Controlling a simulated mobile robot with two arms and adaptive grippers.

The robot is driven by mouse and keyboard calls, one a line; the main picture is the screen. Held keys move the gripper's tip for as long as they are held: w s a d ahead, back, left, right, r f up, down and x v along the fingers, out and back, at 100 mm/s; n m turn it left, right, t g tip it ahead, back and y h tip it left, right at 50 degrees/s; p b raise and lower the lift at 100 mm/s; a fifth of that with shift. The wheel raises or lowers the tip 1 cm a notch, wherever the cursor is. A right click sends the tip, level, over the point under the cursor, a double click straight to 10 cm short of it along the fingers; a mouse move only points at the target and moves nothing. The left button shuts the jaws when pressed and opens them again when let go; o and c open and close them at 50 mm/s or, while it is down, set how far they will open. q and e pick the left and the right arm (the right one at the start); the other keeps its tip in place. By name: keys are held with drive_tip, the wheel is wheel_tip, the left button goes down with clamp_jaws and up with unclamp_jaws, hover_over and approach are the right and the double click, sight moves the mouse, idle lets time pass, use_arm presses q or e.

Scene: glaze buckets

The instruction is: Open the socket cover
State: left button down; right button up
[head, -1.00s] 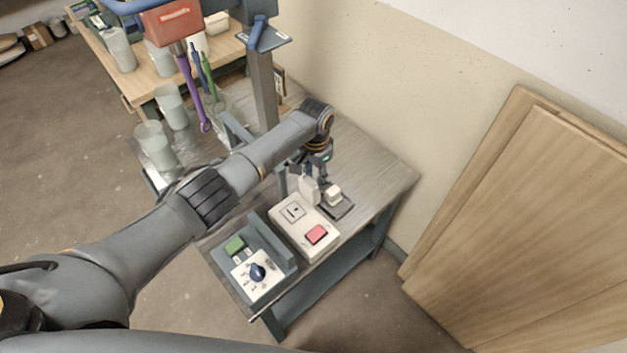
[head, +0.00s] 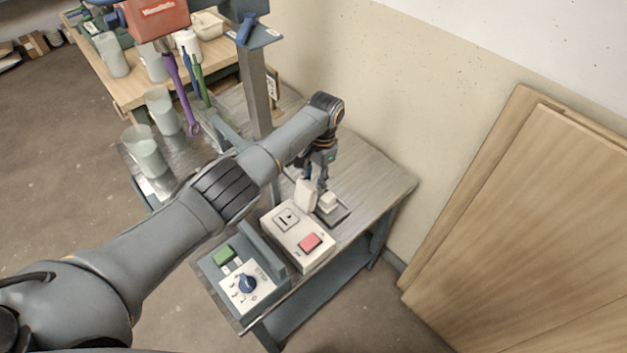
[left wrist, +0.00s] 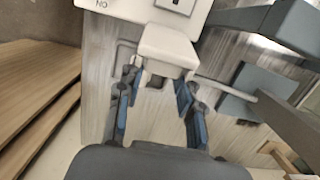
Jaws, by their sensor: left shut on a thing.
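The white socket box (head: 318,257) sits on the metal-topped table, with a red switch (head: 311,243) and a square socket plate (head: 287,219) visible on its top face. The white socket cover (head: 306,195) stands raised at the box's far end, clear of the plate. It also shows in the left wrist view (left wrist: 168,46). My left gripper (head: 316,180) is at the cover from the far side. In the left wrist view its blue-padded fingers (left wrist: 158,85) are at the cover's near edge, shut on it. My right gripper is out of view.
A white block (head: 328,202) on a dark base stands close beside the cover. Translucent cups (head: 146,152) stand left, a grey post (head: 255,90) rises behind, and wooden boards (head: 540,220) lean at right.

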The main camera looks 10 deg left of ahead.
use_arm(q)
drive_tip(key=shift+s+d+f, duration=0.15)
drive_tip(key=shift+d+f, duration=0.05)
drive_tip(key=shift+f, duration=0.1)
drive_tip(key=c, duration=1.1)
unclamp_jaws()
drive_tip(key=shift+o, duration=1.3)
wheel_tip(320, 180, up, 12)
drive_tip(key=w+d, duration=0.1)
drive_tip(key=w, duration=0.1)
drive_tip(key=shift+d+f, duration=0.1)
drive_tip(key=shift+f, duration=0.05)
